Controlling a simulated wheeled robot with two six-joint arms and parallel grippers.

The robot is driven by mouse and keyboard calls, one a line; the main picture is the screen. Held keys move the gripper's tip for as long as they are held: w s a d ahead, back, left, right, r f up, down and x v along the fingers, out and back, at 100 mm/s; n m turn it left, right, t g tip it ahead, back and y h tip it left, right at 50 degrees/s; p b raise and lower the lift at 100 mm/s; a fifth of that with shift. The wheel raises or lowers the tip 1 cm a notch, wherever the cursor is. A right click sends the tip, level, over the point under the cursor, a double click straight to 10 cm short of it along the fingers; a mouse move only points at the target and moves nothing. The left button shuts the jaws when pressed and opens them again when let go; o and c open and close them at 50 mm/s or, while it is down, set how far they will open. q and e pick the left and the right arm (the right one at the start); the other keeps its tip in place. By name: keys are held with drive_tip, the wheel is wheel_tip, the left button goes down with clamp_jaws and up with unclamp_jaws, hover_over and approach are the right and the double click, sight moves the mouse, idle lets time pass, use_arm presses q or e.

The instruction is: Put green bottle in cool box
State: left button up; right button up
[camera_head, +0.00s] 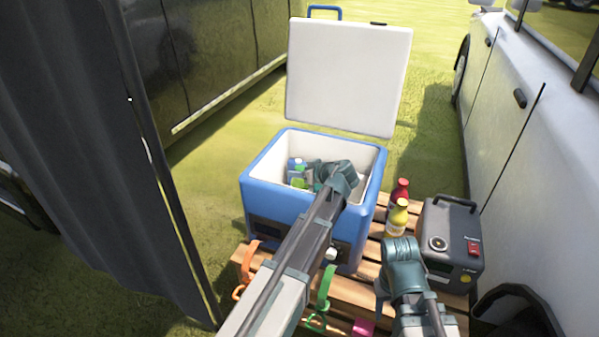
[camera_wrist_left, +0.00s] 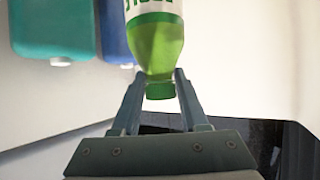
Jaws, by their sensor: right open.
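The cool box (camera_head: 267,198) is blue with a white inside. Its lid (camera_head: 348,75) is open. My left gripper (camera_head: 322,180) is down in the box opening. In the left wrist view its fingers (camera_wrist_left: 160,82) are shut on the neck of the green bottle (camera_wrist_left: 158,45), just beyond the green cap. The bottle has a white label and sits inside the white walls. In the head view my left wrist largely covers it. My right gripper (camera_head: 385,295) hangs empty in front of the box, its fingers mostly hidden by the wrist.
Blue and green containers (camera_head: 297,168) are in the box's left part. A red bottle (camera_head: 399,190) and a yellow bottle (camera_head: 396,218) stand right of the box, beside a grey power unit (camera_head: 450,243). A wooden pallet (camera_head: 350,290) lies beneath. A white vehicle (camera_head: 540,150) is at right.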

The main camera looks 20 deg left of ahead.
use_arm(q)
drive_tip(key=o, duration=0.4)
drive_tip(key=shift+r+p, duration=0.3)
drive_tip(key=shift+p+v, duration=2.1)
drive_tip(key=shift+v, duration=1.8)
drive_tip(key=shift+a+r, duration=0.1)
drive_tip(key=shift+r, duration=0.1)
